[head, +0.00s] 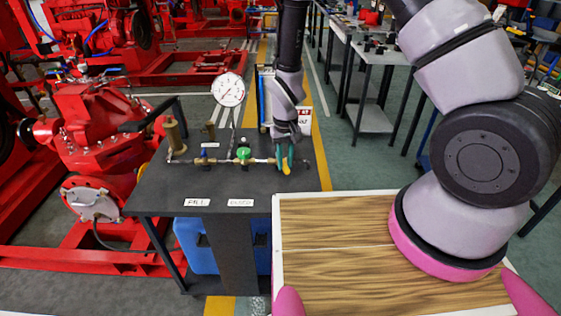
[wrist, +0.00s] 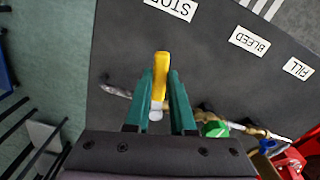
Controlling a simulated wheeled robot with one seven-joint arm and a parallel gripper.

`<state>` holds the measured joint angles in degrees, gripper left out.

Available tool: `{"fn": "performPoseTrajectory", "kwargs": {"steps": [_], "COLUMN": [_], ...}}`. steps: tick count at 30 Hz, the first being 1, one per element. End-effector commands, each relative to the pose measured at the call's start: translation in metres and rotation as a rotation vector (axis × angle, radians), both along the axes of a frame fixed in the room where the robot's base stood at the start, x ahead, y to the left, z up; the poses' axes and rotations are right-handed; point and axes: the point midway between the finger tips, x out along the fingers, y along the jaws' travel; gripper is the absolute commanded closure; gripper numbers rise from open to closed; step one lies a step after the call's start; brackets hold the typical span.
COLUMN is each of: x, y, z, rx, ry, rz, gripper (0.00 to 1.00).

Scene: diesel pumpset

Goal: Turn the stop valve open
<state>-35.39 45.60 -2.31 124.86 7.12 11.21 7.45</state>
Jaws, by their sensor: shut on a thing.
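The stop valve's yellow lever (wrist: 161,62) shows in the wrist view between the two green fingers of my gripper (wrist: 160,80). My gripper is shut on this lever. The lever points toward the STOP label (wrist: 172,8) and lies roughly across the pipe (wrist: 115,91). In the head view my gripper (head: 285,160) reaches down to the right part of the pipe on the dark bench (head: 235,187), and its fingers mostly hide the stop valve there.
A green-handled valve (head: 243,154) and a blue-handled valve (head: 203,153) sit left of my gripper on the same pipe. A pressure gauge (head: 228,90) stands behind them. A brass cylinder (head: 174,131) stands at the left end. Red pump machinery (head: 95,130) is left of the bench.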

Motion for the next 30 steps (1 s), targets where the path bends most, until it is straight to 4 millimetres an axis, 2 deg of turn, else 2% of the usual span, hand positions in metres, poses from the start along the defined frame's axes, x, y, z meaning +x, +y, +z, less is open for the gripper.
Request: {"fn": "performPoseTrajectory", "kwargs": {"steps": [13, 30], "x": [0.015, 0.047], "y": [-0.030, -0.053], "z": [0.000, 0.000], "rx": [0.001, 0.000], "ry": [-0.002, -0.003], "rz": [0.421, 0.955], "gripper": [1.00, 1.00]}}
